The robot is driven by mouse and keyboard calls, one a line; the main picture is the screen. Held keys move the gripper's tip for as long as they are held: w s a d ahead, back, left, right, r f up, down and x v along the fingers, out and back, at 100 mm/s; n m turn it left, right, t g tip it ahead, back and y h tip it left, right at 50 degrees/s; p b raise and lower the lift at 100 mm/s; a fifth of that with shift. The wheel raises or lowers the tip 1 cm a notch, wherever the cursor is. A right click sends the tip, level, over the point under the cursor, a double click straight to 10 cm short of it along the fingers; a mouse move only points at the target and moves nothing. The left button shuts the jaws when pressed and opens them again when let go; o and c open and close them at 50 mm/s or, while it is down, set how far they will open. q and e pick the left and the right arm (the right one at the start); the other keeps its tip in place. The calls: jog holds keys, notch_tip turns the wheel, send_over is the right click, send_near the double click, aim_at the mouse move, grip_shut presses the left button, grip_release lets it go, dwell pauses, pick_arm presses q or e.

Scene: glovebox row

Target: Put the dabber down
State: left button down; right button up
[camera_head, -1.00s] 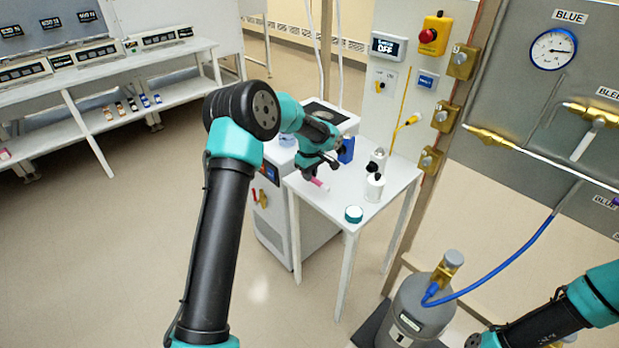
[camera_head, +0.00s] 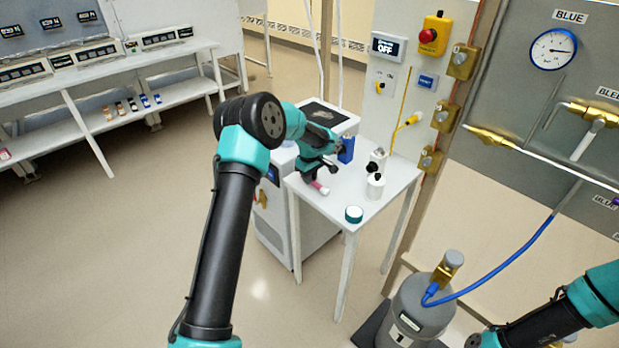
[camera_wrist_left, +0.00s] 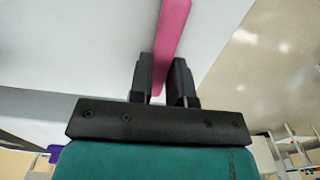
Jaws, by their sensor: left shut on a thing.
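The dabber is a pink stick with a pale end. In the head view the dabber (camera_head: 317,186) shows low beneath my left gripper (camera_head: 314,179), over the left part of the small white table (camera_head: 338,210). In the left wrist view the pink dabber (camera_wrist_left: 172,35) runs up and away from between the two black fingers of the gripper (camera_wrist_left: 164,85), which is shut on it. I cannot tell whether the dabber touches the tabletop. My right arm enters at the bottom right of the head view, and its gripper is out of the picture.
On the table stand a blue item (camera_head: 346,150), a white bottle with a black cap (camera_head: 375,187), another small white container (camera_head: 378,158) and a low teal-rimmed jar (camera_head: 353,214). A grey cylinder (camera_head: 420,310) stands below right.

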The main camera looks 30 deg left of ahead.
pick_arm(q)
jog(key=c, duration=1.1)
grip_release()
jog(key=shift+f, duration=0.1)
notch_tip(320, 180, up, 17)
jog(key=shift+w+a+r, duration=0.1)
jog(key=shift+r, duration=0.05)
